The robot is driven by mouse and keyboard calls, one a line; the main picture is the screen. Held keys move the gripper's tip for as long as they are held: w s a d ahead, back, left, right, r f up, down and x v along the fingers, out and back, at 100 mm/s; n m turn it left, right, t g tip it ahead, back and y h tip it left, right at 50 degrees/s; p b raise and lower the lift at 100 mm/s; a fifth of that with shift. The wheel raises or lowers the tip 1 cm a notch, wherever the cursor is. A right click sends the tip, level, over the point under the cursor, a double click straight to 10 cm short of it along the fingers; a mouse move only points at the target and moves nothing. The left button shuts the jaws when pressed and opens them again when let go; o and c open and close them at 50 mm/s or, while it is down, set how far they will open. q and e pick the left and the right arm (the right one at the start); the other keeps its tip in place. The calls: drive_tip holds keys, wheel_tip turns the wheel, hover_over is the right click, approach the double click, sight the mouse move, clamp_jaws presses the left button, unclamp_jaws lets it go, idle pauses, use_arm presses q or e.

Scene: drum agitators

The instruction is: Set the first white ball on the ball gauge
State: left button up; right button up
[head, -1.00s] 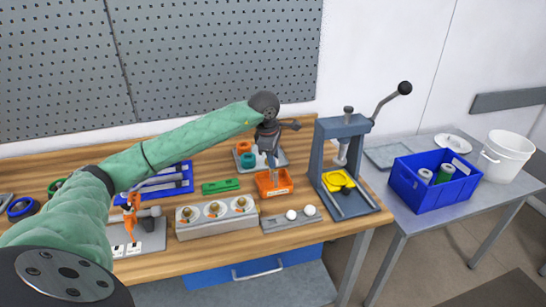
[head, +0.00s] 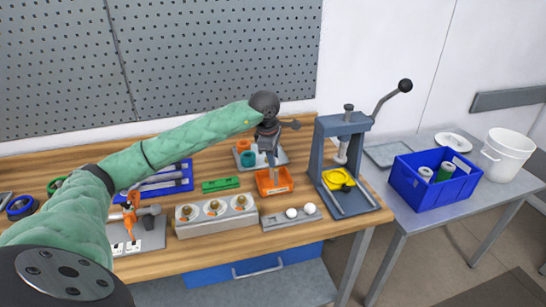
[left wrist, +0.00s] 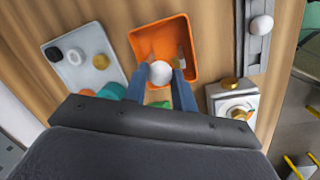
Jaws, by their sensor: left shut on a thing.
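My left gripper (head: 272,163) points down over the orange tray (head: 283,188). In the left wrist view its fingers (left wrist: 164,70) are shut on a white ball (left wrist: 160,73), with the orange tray (left wrist: 143,42) around and beneath. I cannot tell whether the ball touches the tray floor. The gripper hides this ball in the head view. The grey rail that looks like the ball gauge (head: 275,221) lies in front of the tray, with two pale balls (head: 291,213) (head: 309,209) on it. One ball (left wrist: 262,25) shows on the rail in the left wrist view. My right gripper is not in view.
A grey block with several brass-topped dials (head: 216,222) stands left of the rail. A lever press (head: 340,150) with a yellow part stands close on the right. A plate with coloured cups (head: 262,158) lies behind the tray. A blue crate (head: 433,185) sits on the side table.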

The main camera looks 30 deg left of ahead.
use_arm(q)
drive_tip(key=shift+b, duration=0.35)
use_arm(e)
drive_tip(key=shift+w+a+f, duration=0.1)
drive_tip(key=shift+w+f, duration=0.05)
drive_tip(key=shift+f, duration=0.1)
use_arm(q)
drive_tip(key=shift+f+b, duration=0.25)
drive_tip(key=shift+b, duration=0.25)
drive_tip(key=shift+c, duration=0.2)
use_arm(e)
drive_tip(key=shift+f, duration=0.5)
use_arm(q)
drive_tip(key=o, duration=1.1)
drive_tip(key=shift+c, duration=0.2)
drive_tip(key=shift+s+f, duration=0.1)
drive_tip(key=shift+r, duration=0.2)
wheel_tip(320, 180, up, 8)
drive_tip(key=s+b, duration=0.1)
drive_tip(key=b, duration=0.1)
drive_tip(key=shift+a+f, duration=0.15)
drive_tip(key=shift+a, duration=0.05)
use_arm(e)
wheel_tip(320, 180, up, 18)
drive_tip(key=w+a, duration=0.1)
